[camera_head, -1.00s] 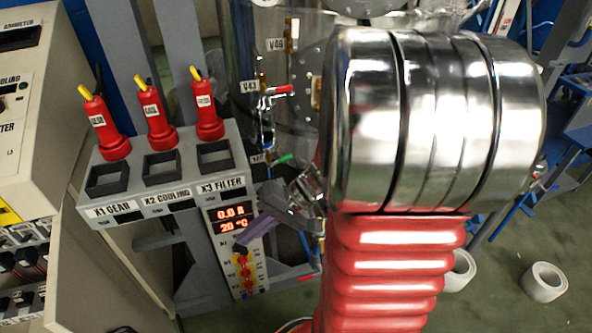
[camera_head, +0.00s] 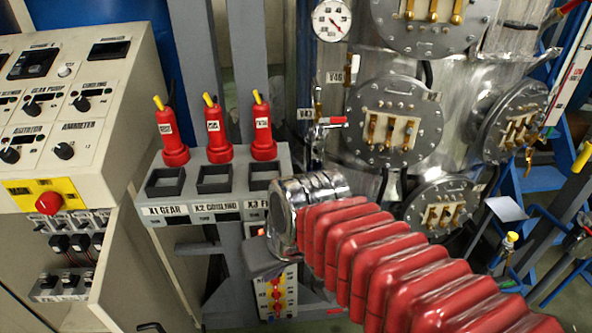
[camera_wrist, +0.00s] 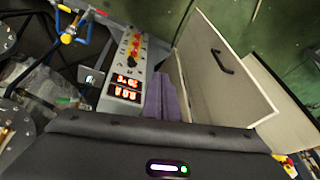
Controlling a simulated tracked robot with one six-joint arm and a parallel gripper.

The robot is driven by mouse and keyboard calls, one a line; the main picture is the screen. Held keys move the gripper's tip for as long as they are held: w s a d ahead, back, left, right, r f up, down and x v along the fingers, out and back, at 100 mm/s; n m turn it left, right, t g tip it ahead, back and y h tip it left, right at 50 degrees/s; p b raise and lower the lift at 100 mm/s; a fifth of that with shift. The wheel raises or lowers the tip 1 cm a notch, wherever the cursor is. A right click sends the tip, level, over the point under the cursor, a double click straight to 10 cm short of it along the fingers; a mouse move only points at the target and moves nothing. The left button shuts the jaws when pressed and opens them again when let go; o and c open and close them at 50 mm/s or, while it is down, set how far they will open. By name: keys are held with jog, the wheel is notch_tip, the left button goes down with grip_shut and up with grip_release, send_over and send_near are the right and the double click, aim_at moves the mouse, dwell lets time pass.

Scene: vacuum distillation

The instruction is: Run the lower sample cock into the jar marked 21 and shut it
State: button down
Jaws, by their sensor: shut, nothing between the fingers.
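My gripper (camera_wrist: 160,97) shows in the wrist view as purple fingers, shut and empty, beside the lit displays of the socket stand. A cock with a red handle (camera_head: 332,121) is on the pipework by the tag V43, just above my wrist. No lower cock shows in the head view, where my arm covers the space below. A small green part (camera_wrist: 63,100) lies left of my gripper in the wrist view; I cannot tell whether it is a cock handle. I cannot make out a jar marked 21.
The socket stand (camera_head: 228,212) with several red plugs is left of my arm. A control cabinet (camera_head: 75,100) with a red stop button fills the left. The steel vessel (camera_head: 390,125) with round flanges stands behind. Blue frames (camera_head: 540,180) are at the right.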

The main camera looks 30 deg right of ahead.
jog(key=shift+s+d+r+n+t+h, duration=0.1)
jog(key=shift+s+r+n+t+h, duration=0.15)
jog(key=shift+r, duration=0.45)
jog(key=shift+s+d+r+n+t+h, duration=0.1)
jog(key=shift+s+r+t+h, duration=0.2)
jog(key=shift+r, duration=0.4)
jog(key=shift+w, duration=0.15)
